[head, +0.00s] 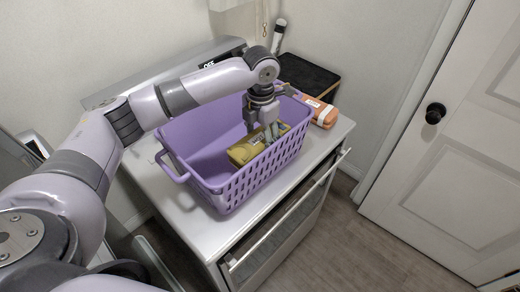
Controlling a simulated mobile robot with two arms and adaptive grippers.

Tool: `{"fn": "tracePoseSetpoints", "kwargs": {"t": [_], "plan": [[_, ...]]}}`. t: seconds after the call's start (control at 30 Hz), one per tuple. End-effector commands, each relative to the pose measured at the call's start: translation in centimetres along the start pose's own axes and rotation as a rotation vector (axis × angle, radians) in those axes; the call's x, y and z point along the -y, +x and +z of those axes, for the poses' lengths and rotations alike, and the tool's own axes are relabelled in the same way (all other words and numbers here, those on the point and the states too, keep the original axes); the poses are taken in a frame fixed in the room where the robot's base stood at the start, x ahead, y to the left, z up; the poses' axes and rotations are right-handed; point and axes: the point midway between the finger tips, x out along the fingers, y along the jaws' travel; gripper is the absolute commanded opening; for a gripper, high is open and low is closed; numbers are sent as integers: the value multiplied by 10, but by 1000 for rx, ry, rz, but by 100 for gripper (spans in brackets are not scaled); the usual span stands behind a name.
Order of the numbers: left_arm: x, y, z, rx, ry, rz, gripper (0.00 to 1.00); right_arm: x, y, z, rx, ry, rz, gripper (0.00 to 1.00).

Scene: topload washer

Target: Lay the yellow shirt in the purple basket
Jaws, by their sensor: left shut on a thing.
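The purple basket (213,150) stands on the grey-white top of an appliance, its mouth upward. A folded yellow shirt (243,151) is inside the basket, toward its right end, partly covered by my gripper. My left gripper (270,132) reaches down into the basket from above and is shut on the yellow shirt. Whether the shirt rests on the basket floor is hidden by the basket's near wall. My right gripper is not in view.
An orange bundle with a white band (322,113) lies on the appliance top (176,205), right of the basket. A dark-topped box (308,75) stands behind. A white door (462,150) is at the right. The floor before it is clear.

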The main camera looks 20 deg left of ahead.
Motion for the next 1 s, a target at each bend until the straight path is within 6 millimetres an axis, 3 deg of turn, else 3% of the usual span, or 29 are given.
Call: {"fn": "tracePoseSetpoints", "kwargs": {"t": [0.2, 0.3, 0.53, 0.93, 0.97, 1.0], "plan": [[0, 22, 1, 2, 1, -1, 18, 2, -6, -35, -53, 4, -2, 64], [1, 34, 0, -1, 1, -1, 18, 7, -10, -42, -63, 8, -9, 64], [0, 63, 0, 1, 1, 1, 18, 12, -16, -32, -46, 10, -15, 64], [0, 70, 0, 2, 1, 0, 18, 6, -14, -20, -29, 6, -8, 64], [0, 69, 0, 1, 1, 1, 58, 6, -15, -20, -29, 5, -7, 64], [0, 69, 0, 1, 1, 1, 61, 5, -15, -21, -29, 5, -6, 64]]}}
